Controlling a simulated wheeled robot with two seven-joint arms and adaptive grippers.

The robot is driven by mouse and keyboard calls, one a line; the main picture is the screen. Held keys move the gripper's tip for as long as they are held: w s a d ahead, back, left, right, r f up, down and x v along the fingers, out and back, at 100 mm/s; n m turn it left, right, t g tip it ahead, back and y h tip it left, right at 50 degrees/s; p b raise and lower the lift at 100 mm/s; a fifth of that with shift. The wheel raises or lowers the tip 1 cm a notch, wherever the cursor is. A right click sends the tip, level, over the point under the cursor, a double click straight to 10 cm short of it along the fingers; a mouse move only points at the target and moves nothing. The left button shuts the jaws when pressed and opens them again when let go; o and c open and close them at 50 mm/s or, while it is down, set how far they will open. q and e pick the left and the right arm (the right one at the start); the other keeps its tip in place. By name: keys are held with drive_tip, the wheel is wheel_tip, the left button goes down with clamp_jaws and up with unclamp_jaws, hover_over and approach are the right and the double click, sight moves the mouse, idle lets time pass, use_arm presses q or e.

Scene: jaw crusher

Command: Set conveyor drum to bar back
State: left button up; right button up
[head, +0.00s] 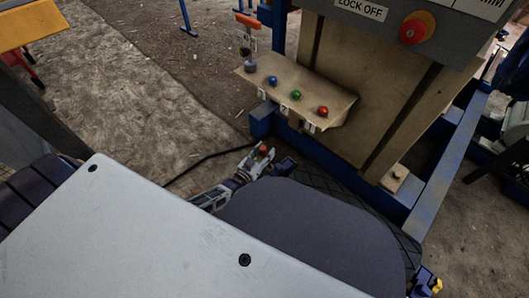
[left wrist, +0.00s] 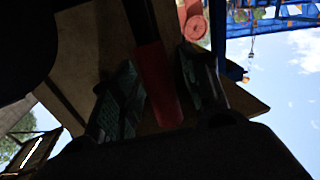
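A red-gripped bar (left wrist: 158,85) with a dark shaft stands between the two fingers of my left gripper (left wrist: 160,88) in the left wrist view. Narrow gaps seem to show beside the grip, so the fingers look open around it, though the view is dark. In the head view my left gripper (head: 264,162) is low in front of the blue machine base, with a small red part showing at it. My right gripper (head: 425,283) shows only partly at the bottom right; its fingers are unclear. No readable label identifies the conveyor drum control.
A tan shelf (head: 335,98) carries blue (head: 272,80), green (head: 295,95) and red (head: 322,111) knobs above my left gripper. A red stop button (head: 413,31) sits on the grey panel above. Blue frame beams (head: 440,190) run at the right. Bare ground lies left.

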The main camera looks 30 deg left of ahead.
use_arm(q)
clamp_jaws()
